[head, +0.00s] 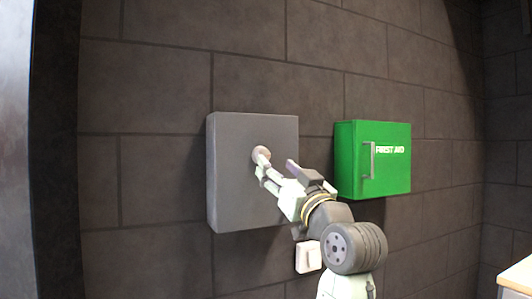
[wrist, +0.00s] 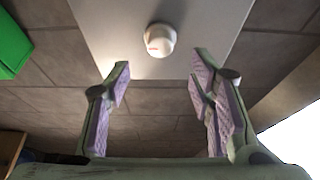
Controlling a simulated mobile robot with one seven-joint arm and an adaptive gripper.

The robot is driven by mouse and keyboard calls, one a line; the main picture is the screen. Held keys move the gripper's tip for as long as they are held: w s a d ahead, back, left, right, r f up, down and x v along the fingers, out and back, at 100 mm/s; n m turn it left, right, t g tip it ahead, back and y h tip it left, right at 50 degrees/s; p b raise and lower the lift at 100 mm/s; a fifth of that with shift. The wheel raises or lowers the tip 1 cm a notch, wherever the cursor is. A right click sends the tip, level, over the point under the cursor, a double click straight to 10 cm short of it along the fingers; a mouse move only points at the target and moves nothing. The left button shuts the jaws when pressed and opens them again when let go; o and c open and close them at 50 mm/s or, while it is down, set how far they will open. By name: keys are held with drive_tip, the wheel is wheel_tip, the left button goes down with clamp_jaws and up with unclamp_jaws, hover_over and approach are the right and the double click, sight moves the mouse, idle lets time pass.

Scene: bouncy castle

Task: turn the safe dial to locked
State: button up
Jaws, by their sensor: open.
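The safe is a grey box (head: 228,190) on the dark tiled wall, and its door face also fills the top of the wrist view (wrist: 105,35). A round pale dial (head: 261,153) sits on its front; in the wrist view the dial (wrist: 160,40) shows whole, with a small reddish mark. My gripper (head: 265,176) is in front of the safe, close to the dial. In the wrist view its fingers (wrist: 160,75) are spread and empty, and the dial lies beyond the tips, not between them. The dial's setting cannot be read.
A green first aid box (head: 385,180) with a handle hangs right of the safe, near my arm. A small white wall fitting (head: 308,257) is below the safe. A pale-topped surface (head: 518,275) stands at the lower right. Bare wall lies left of the safe.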

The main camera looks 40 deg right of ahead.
sight(265, 154)
drive_tip(key=p+x, duration=0.1)
drive_tip(key=x, duration=0.5)
drive_tip(key=shift+w+d+r+p, duration=0.1)
drive_tip(key=shift+w+p, duration=0.05)
drive_tip(key=shift+p, duration=0.25)
drive_tip(key=c, duration=1.1)
drive_tip(key=shift+o, duration=0.2)
